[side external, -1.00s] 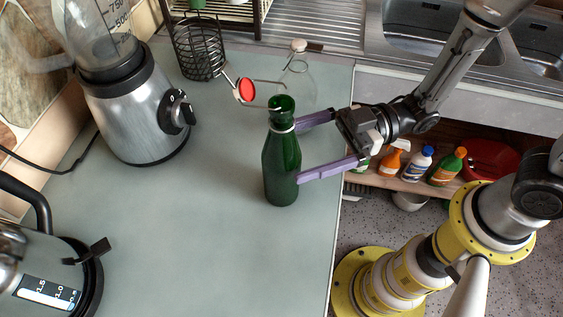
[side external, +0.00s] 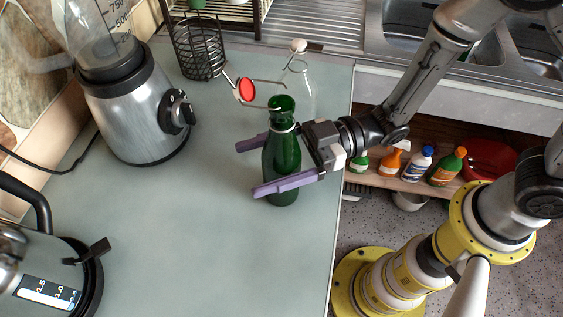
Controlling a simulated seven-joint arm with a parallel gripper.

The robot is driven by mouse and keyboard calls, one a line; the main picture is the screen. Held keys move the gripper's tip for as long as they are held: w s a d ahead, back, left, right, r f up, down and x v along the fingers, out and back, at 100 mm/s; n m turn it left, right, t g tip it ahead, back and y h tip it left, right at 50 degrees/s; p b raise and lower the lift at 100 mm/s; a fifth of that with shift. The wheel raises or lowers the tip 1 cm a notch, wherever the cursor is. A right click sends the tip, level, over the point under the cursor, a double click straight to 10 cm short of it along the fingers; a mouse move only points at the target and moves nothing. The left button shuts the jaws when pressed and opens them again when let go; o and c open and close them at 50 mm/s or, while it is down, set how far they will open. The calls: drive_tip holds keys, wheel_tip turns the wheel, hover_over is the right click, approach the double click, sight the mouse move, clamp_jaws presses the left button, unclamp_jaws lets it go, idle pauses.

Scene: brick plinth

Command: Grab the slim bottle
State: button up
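A slim dark green glass bottle (side external: 283,152) with a swing-top stands upright on the grey-green counter (side external: 215,235). Its red-sealed stopper (side external: 245,89) hangs open on a wire to the upper left of the neck. My gripper (side external: 253,168) comes in from the right with its two purple fingers spread. One finger passes behind the bottle and the other passes in front of it, with both tips reaching beyond it to the left. The near finger hides a strip of the lower bottle. The fingers look apart, not closed on the glass.
A clear glass bottle (side external: 302,88) stands close behind the green one. A blender (side external: 135,110) and a kettle (side external: 40,265) stand to the left. A black wire basket (side external: 198,48) is at the back. The counter's left middle is clear; its right edge is near.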

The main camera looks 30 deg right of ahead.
sight(296, 154)
clamp_jaws()
drive_tip(key=shift+r, duration=0.1)
drive_tip(key=shift+r, duration=0.15)
idle(0.3)
drive_tip(key=shift+r, duration=1.1)
drive_tip(key=s+d+r, duration=0.1)
drive_tip(key=r, duration=0.1)
drive_tip(key=s+d+r, duration=0.1)
drive_tip(key=r, duration=0.1)
drive_tip(key=s+d+r, duration=0.1)
drive_tip(key=d+r, duration=0.1)
drive_tip(key=shift+r, duration=0.2)
drive_tip(key=s+d+r, duration=0.4)
drive_tip(key=s+d, duration=0.1)
drive_tip(key=d, duration=0.2)
drive_tip(key=shift+s, duration=0.2)
